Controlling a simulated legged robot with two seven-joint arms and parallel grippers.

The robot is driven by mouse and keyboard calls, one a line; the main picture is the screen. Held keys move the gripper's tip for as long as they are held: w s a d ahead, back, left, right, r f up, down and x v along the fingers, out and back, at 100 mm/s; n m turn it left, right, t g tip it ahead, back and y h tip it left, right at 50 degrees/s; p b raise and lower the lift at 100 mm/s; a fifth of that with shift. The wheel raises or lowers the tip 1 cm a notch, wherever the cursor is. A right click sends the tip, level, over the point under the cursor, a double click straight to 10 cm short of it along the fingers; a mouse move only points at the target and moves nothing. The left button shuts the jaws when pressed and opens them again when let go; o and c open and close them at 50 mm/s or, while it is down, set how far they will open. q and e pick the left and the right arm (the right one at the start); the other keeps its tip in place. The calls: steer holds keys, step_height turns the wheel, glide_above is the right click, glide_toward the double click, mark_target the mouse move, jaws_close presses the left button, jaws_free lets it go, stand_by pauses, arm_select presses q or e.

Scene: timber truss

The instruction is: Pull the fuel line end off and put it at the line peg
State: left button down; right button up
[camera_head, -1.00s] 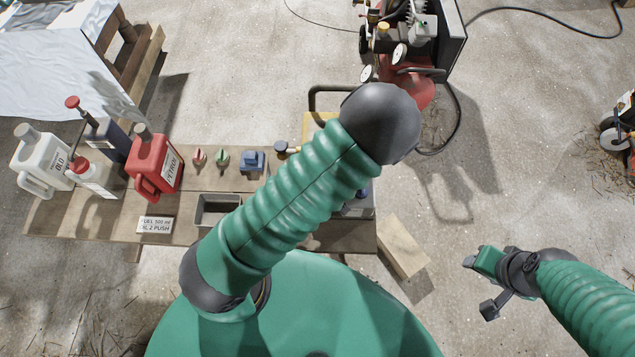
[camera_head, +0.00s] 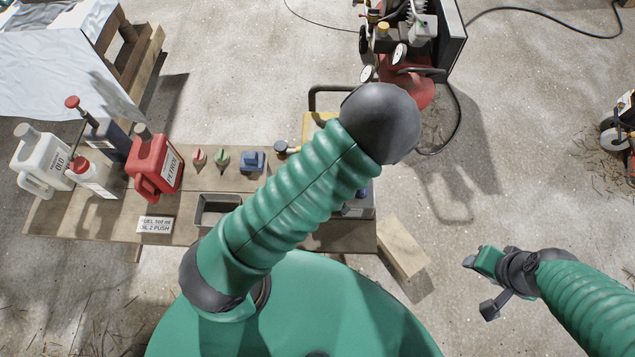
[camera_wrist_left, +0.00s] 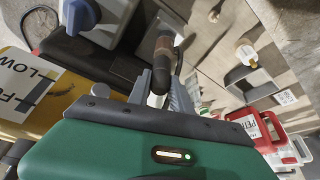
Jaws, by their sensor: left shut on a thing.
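My left gripper (camera_wrist_left: 161,92) shows in the left wrist view. Its grey jaws are shut on a dark hose end with a brownish section, which I take for the fuel line end (camera_wrist_left: 163,62). I cannot tell whether the far end of this piece is attached to anything. In the head view my green left arm covers that gripper and the line. My right gripper (camera_head: 480,284) is open and empty over the floor at the right. I cannot make out the line peg for certain in either view.
A yellow machine (camera_head: 313,126) stands partly behind my left arm; its labelled yellow side (camera_wrist_left: 28,108) is close by in the wrist view. The wooden bench (camera_head: 95,218) holds a red petrol can (camera_head: 156,166), a grey tray (camera_head: 214,209) and small coloured knobs. A timber block (camera_head: 403,247) lies right.

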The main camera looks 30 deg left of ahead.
arm_select(q)
step_height(320, 180, up, 4)
steer(key=p, duration=0.4)
steer(key=shift+r, duration=0.15)
stand_by(0.4)
